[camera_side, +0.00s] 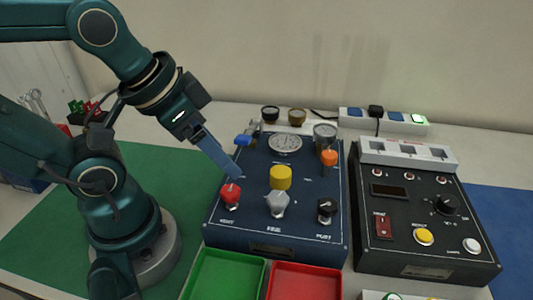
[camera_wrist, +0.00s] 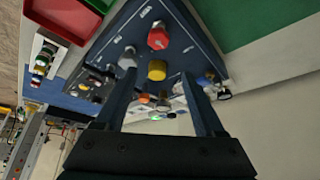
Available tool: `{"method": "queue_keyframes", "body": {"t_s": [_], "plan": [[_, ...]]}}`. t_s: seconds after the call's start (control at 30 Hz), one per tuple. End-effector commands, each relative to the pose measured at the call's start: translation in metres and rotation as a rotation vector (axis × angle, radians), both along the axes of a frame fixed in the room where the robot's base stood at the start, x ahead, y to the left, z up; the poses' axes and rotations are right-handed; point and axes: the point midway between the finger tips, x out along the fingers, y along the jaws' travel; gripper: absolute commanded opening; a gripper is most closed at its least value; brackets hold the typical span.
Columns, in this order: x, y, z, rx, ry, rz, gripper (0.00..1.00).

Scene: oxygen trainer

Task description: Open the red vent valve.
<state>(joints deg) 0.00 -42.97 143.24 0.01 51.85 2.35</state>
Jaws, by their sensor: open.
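The red vent valve (camera_side: 230,196) is a red knob at the front left of the dark blue panel (camera_side: 240,222). In the wrist view the red knob (camera_wrist: 158,38) lies beyond the fingertips, apart from them. My gripper (camera_side: 238,174) points down and to the right, its tips just above and behind the red knob in the side view. In the wrist view my gripper (camera_wrist: 158,75) is open, with nothing held between its two fingers. The yellow knob (camera_wrist: 157,70) shows in the gap between the fingers.
Near the red knob are a grey knob (camera_side: 277,204), a yellow knob (camera_side: 281,177), a black knob (camera_side: 327,209) and an orange knob (camera_side: 329,157). A gauge (camera_side: 285,144) sits behind. Green (camera_side: 258,270) and red (camera_side: 338,290) trays stand in front. A black control box (camera_side: 430,215) stands right.

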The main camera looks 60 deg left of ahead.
Motion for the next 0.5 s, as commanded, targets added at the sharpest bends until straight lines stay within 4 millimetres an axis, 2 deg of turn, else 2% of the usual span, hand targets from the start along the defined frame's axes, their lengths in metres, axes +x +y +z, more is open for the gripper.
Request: {"method": "queue_keyframes", "body": {"t_s": [0.17,0.3,0.4,0.5], "plan": [[-0.002,0.0,0.004,0.127,0.058,-0.258,0.71],[0.0,-0.001,0.002,0.238,0.2,-0.598,0.71],[0.003,-0.002,-0.002,0.274,0.301,-0.817,0.71],[0.007,-0.003,-0.007,0.275,0.371,-0.944,0.71]]}}
